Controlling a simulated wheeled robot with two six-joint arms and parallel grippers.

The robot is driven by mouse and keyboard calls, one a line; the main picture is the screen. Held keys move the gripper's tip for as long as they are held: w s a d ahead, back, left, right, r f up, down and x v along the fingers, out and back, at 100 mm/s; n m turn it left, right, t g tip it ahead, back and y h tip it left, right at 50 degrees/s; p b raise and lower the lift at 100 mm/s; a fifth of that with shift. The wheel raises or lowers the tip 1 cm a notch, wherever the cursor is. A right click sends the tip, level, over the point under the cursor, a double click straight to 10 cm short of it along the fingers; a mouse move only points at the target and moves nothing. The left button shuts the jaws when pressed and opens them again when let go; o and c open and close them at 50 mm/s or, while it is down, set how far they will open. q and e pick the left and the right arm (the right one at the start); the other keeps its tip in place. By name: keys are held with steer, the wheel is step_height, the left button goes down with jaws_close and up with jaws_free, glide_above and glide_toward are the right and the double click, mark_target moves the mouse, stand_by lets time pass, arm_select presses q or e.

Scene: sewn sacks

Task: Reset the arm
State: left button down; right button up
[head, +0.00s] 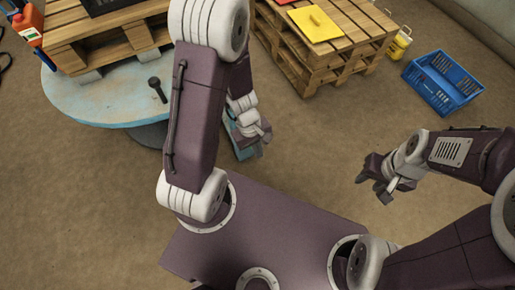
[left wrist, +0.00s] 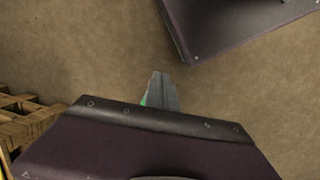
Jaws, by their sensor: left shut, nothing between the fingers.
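My left arm rises from my base at the lower middle of the head view and bends over. Its gripper (head: 259,140) hangs near the middle of the view, beside the round blue table's right side. The left gripper is shut with nothing in it, and its fingers also show in the left wrist view (left wrist: 160,92) against bare floor. My right gripper (head: 373,186) is at the right of the head view, above the floor. Its fingers are small and dark there, and I cannot tell whether they are apart.
A round blue table (head: 90,107) at the left bears a wooden pallet (head: 120,42) and a dark bolt-like object (head: 157,90). Stacked pallets (head: 330,62) with a yellow board (head: 316,24) stand at the back. A blue crate (head: 442,84) and yellow container (head: 399,44) are at the right. Central floor is clear.

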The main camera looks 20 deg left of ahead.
stand_by(0.3)
arm_select(q)
step_height(320, 180, up, 46)
steer(key=a+m+t+y+p, duration=0.1)
steer(key=m+p, duration=0.8)
steer(key=p, duration=2.6)
steer(key=shift+s+a+f+m+t+y+p, duration=0.15)
steer(key=shift+s+a+m+t+y+p, duration=0.2)
steer(key=shift+a+y, duration=0.3)
steer(key=shift+a, duration=0.1)
